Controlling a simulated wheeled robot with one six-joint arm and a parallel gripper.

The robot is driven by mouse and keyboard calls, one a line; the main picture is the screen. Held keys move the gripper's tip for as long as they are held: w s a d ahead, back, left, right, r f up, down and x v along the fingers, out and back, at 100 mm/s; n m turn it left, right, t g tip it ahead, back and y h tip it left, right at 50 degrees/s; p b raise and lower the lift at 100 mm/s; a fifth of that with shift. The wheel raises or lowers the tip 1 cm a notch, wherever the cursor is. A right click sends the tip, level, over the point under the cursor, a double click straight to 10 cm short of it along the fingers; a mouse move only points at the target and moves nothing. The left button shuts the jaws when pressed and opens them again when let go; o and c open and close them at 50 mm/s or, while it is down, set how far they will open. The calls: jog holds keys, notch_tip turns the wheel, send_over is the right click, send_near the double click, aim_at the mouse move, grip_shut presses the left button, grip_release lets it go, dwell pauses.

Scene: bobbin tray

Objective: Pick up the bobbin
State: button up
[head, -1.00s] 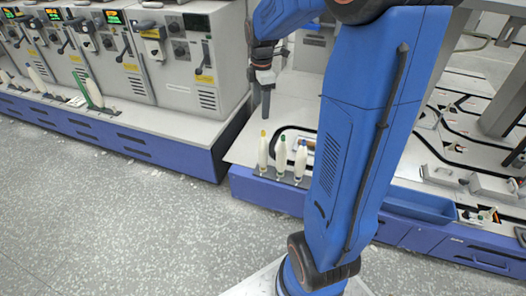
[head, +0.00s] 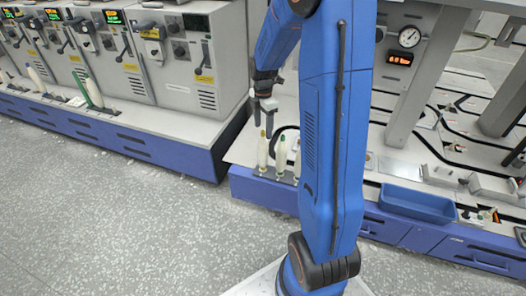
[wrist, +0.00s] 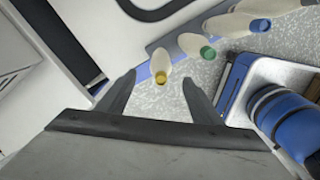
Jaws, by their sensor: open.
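Three pale upright bobbins stand in a row at the table's front left edge: a yellow-tipped bobbin (head: 262,153), a green-tipped bobbin (head: 281,158) and one at the right (head: 297,167), partly hidden by my arm. In the wrist view the yellow-tipped bobbin (wrist: 160,67) shows between and beyond my fingertips, the green-tipped bobbin (wrist: 192,45) to its right, and a blue-tipped bobbin (wrist: 238,23) farther right. My gripper (head: 265,122) is open and empty, just above the yellow-tipped bobbin. I cannot tell whether a finger touches it.
A blue tray (head: 417,204) sits at the table's front right. A row of grey machines (head: 180,65) stands at the left, with more bobbins on its ledge, among them a green one (head: 93,92). The speckled floor (head: 120,210) in front is clear.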

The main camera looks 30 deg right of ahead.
aim_at(263, 135)
jog(key=shift+s+a+f, duration=0.1)
jog(key=shift+f, duration=3.45)
jog(key=shift+c, duration=0.6)
grip_shut()
jog(key=shift+r, duration=0.15)
